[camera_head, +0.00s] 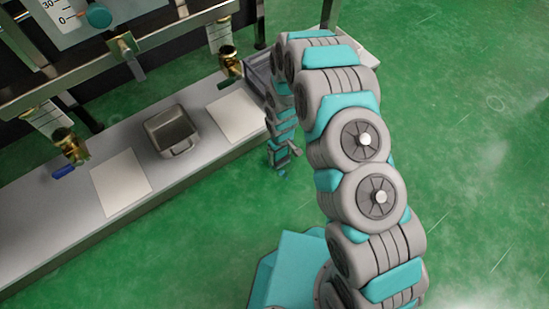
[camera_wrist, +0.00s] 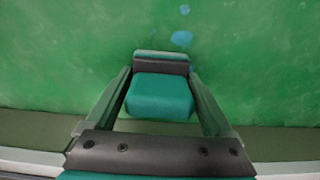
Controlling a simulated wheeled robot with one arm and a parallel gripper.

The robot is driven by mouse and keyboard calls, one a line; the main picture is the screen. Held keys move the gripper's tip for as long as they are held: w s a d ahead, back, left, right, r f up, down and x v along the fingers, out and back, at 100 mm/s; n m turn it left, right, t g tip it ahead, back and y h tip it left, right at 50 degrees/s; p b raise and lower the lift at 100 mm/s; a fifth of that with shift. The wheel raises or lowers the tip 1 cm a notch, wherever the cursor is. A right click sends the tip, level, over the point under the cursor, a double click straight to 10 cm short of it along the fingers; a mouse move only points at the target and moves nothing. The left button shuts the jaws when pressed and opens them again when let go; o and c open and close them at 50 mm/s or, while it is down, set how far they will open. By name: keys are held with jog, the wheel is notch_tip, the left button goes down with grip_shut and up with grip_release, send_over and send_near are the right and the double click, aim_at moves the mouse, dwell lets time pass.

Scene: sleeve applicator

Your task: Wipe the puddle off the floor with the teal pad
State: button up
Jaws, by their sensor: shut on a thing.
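In the wrist view my gripper (camera_wrist: 160,72) is shut on the teal pad (camera_wrist: 160,97), a block with a dark grey band along its far side. The puddle shows as a light blue patch (camera_wrist: 181,38) on the green floor just beyond the pad, with a smaller blue spot farther off. The pad appears apart from the blue patch in this view; its height above the floor is unclear. In the head view my gripper (camera_head: 283,158) points down at the floor beside the bench. A tiny blue bit shows under it, too small to identify.
A long grey bench (camera_head: 50,215) runs along the left, close to my gripper. On it are an open metal container (camera_head: 172,130), white sheets (camera_head: 120,182) and brass fittings (camera_head: 70,146). A grey tray (camera_head: 260,72) stands at its far end. The green floor (camera_head: 470,110) at right is clear.

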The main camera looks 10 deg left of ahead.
jog(key=shift+w+d, duration=0.3)
notch_tip(320, 180, up, 2)
jog(key=shift+r, duration=0.25)
jog(key=shift+r+p, duration=0.8)
jog(key=shift+r, duration=2)
